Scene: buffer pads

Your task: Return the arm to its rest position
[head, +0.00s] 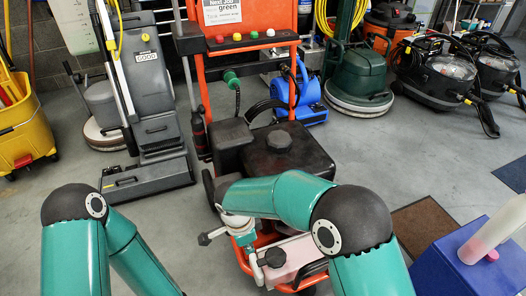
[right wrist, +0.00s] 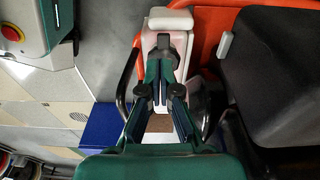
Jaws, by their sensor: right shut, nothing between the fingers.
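My right arm comes in from the bottom right of the head view and bends left in front of the orange cart (head: 294,60). My right gripper (head: 245,240) hangs below the wrist, over the front of the cart, and is partly hidden. In the right wrist view the gripper (right wrist: 163,75) is shut with nothing held, its two teal and dark fingers converging. My left arm shows at the bottom left of the head view, folded at its elbow. Its gripper is out of view.
A black tank (head: 285,150) sits on the cart. A blue box (head: 440,265) stands at the right, with a brown mat (head: 424,226) behind it. Floor machines, such as the green one (head: 360,75), line the back. The grey floor between is clear.

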